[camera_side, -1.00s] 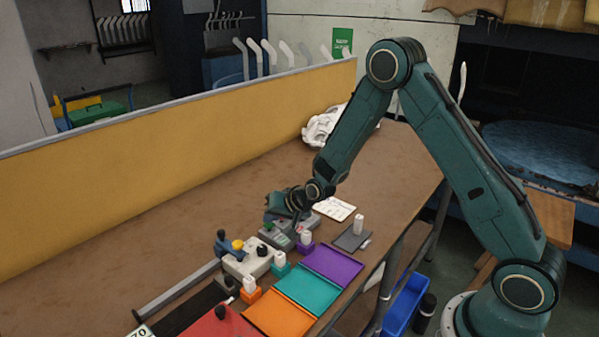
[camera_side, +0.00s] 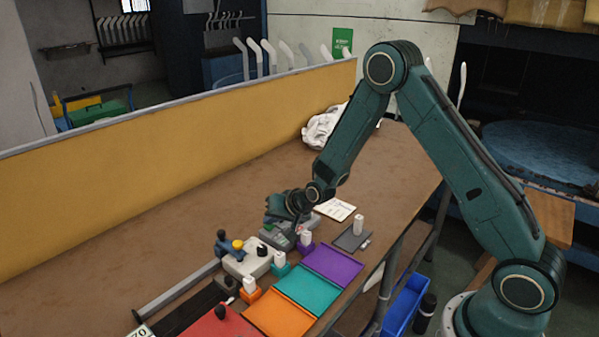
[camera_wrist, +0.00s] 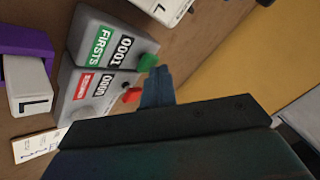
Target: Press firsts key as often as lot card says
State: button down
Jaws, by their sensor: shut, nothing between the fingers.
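Two grey tally counters stand side by side in the wrist view. The firsts counter (camera_wrist: 107,40) has a green label, reads 0001 and has a green key (camera_wrist: 148,62). The seconds counter (camera_wrist: 95,88) has a red label, reads 0000 and has a red key (camera_wrist: 132,95). My gripper (camera_wrist: 158,82) is shut and empty, its fingertips close by the green key; I cannot tell if they touch it. A white card with handwriting (camera_wrist: 36,147), perhaps the lot card, is partly cut off. It seems to be the card lying behind the counters in the side view (camera_side: 335,208).
Purple (camera_side: 332,264), teal (camera_side: 307,289) and orange (camera_side: 278,313) trays lie along the table's front. A white block marked L (camera_wrist: 28,85) stands in a purple holder. A grey device with a yellow knob (camera_side: 238,245) sits left of the counters. The rear table is mostly clear.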

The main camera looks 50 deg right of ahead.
jog(key=shift+r, duration=1.05)
jog(key=shift+r, duration=0.1)
jog(key=shift+r, duration=2.4)
dwell(1.0)
notch_tip(320, 180, up, 4)
jog(key=shift+f, duration=0.1)
dwell(0.3)
jog(key=shift+f, duration=0.1)
jog(key=shift+f, duration=4.3)
